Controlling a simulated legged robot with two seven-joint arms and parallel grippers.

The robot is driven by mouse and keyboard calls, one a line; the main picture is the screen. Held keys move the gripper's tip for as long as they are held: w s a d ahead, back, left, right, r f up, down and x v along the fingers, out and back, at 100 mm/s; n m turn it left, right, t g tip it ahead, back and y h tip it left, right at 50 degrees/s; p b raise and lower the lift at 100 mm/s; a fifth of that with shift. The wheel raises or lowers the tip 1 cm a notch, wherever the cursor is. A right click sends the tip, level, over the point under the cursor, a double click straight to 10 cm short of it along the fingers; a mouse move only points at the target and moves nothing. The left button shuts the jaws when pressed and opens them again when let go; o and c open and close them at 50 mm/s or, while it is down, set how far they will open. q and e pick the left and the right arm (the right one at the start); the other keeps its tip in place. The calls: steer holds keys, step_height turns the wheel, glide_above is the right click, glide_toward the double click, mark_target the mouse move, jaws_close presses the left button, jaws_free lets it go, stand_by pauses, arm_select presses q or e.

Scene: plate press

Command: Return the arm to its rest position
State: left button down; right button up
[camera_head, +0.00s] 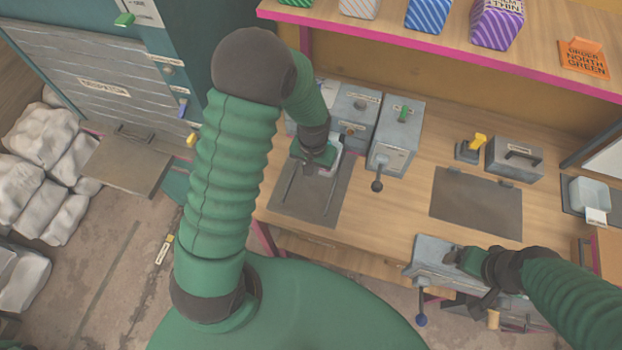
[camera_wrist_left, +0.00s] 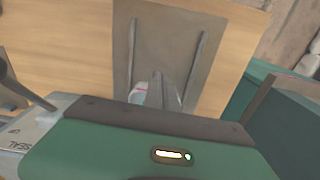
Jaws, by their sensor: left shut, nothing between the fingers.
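My left arm (camera_head: 232,165) arches up in the head view and comes down to the workbench (camera_head: 300,215). My left gripper (camera_head: 328,168) is over the far part of a dark grey plate with two thin rails (camera_head: 310,195), next to the grey machines. In the left wrist view the gripper's fingers (camera_wrist_left: 159,92) are together and empty, over the same plate (camera_wrist_left: 168,40). I cannot tell whether they touch it. My right gripper (camera_head: 468,262) is at a grey device at the bench's front edge; its fingers are too unclear to judge.
Grey machine boxes (camera_head: 397,135) with a lever stand close to the right of the left gripper. A second dark plate (camera_head: 478,203), a yellow-handled tool (camera_head: 470,148) and a grey box (camera_head: 514,158) lie farther right. A pink-edged shelf (camera_head: 430,42) overhangs the back.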

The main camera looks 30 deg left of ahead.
arm_select(q)
steer(key=s+d+r+m+t+b, duration=0.2)
steer(key=s+d+r+b, duration=0.1)
steer(key=s+r, duration=0.6)
steer(key=shift+s+d, duration=0.2)
steer(key=shift+d, duration=0.3)
